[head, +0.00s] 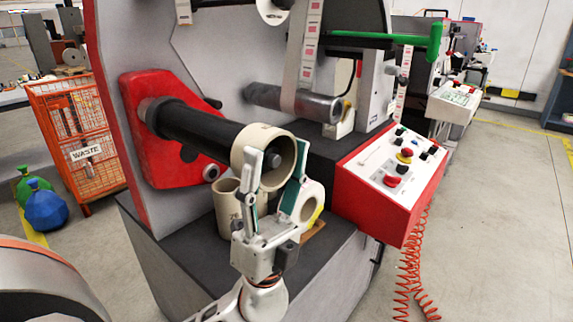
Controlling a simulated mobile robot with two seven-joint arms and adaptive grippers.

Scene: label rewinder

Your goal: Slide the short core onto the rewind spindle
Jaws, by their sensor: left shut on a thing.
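The rewind spindle (200,131) is a black shaft that sticks out from a red plate on the machine towards the front right. The short core (256,138), a beige cardboard ring, is around the spindle's free end. The dark spindle end shows inside the core's bore. My left gripper (276,160) is shut on the core from below and in front, one finger on each side. The fingers hide part of the core's front rim. My right gripper is not in view.
Another beige core (226,203) stands on the dark machine ledge below, and a further core (311,201) is right of my gripper. A red control box (385,185) juts out at right. A grey roller (292,101) carries the label web behind. An orange waste cage (78,140) stands left.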

